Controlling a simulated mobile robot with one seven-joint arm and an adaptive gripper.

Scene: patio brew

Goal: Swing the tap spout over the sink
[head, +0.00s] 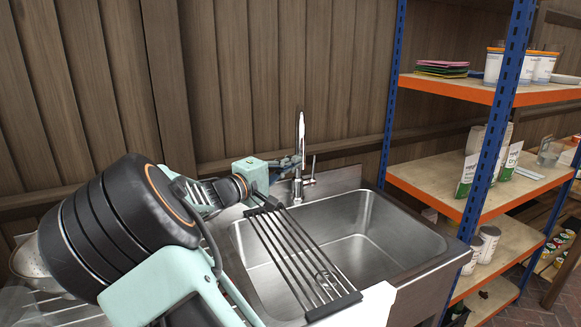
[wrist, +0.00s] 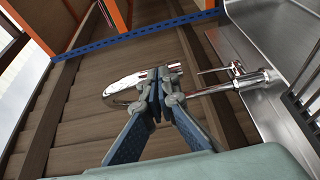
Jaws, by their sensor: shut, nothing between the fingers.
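The chrome tap (head: 298,187) stands at the back of the steel sink (head: 405,220), with its tall spout (head: 302,128) rising above the base. A small lever (head: 313,168) is on its right side. My gripper (head: 293,162) comes in from the left, and its fingertips are right beside the tap. In the wrist view my gripper (wrist: 158,92) is shut and empty, its blue-padded fingers together in front of the tap. The curved spout (wrist: 122,90) shows past the fingers on the left. Whether they touch the tap is unclear.
A black roll-up drying rack (head: 290,255) lies across the sink's left part. An orange and blue shelf unit (head: 440,180) with pots and bags stands close on the right. A plank wall (head: 250,80) rises behind the tap. The right part of the basin is clear.

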